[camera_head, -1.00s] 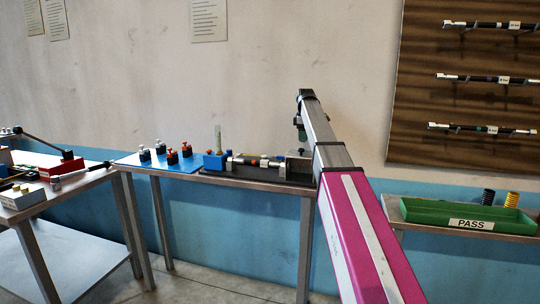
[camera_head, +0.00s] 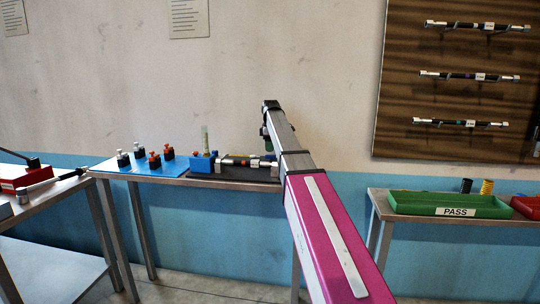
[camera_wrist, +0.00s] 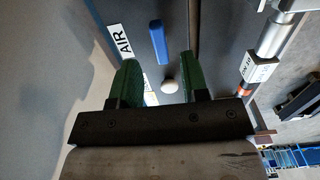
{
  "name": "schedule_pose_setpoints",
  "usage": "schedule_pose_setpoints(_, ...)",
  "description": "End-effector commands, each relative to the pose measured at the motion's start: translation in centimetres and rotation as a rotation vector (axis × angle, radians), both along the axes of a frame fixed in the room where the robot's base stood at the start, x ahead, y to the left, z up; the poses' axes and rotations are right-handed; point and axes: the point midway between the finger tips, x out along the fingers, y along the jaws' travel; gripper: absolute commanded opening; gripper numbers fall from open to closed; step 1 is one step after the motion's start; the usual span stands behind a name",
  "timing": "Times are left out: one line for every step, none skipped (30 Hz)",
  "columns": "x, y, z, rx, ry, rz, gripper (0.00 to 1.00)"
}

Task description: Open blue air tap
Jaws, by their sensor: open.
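The blue tap handle (camera_wrist: 158,42) is a short blue bar in the wrist view, beside a white AIR label (camera_wrist: 121,41). The handle lies just beyond the fingertips, roughly in line with the gap, apart from both fingers. A white round knob (camera_wrist: 169,86) shows between the fingers, lower down. In the head view my gripper (camera_head: 268,140) is partly seen over the right end of the bench, and my arm hides the tap.
A cylinder rig (camera_wrist: 270,45) runs close on the right in the wrist view; it also lies on the bench (camera_head: 245,161). A blue mat (camera_head: 125,168) with several small valves lies left. A green PASS tray (camera_head: 450,203) stands on the right shelf. The wall is close behind.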

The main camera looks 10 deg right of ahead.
Motion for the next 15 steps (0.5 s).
schedule_pose_setpoints(-0.1,0.0,-1.0,0.0,0.001,0.0,0.41)
schedule_pose_setpoints(-0.1,0.0,-1.4,0.0,0.002,0.0,0.41)
schedule_pose_setpoints(-0.1,0.0,-1.9,0.0,0.002,0.0,0.41)
schedule_pose_setpoints(-0.1,0.0,-2.2,0.001,0.002,0.0,0.41)
schedule_pose_setpoints(-0.1,0.0,-2.5,0.0,0.001,0.0,0.41)
schedule_pose_setpoints(-0.1,0.0,-2.9,0.0,0.001,0.0,0.41)
schedule_pose_setpoints(0.0,0.0,-3.2,0.0,0.0,0.0,0.41)
schedule_pose_setpoints(0.0,0.0,-3.4,0.0,0.0,0.0,0.41)
schedule_pose_setpoints(0.0,0.0,-3.6,0.0,0.0,0.0,0.41)
schedule_pose_setpoints(0.0,0.0,-3.7,0.0,0.0,0.0,0.41)
schedule_pose_setpoints(0.0,0.0,-3.8,0.0,0.0,0.0,0.41)
schedule_pose_setpoints(0.0,0.0,-3.9,0.0,0.0,0.0,0.41)
schedule_pose_setpoints(0.0,0.0,-3.9,0.0,0.0,0.0,0.41)
schedule_pose_setpoints(0.0,0.0,-3.9,0.0,0.0,0.0,0.41)
schedule_pose_setpoints(0.0,0.0,-3.9,0.0,0.0,0.0,0.41)
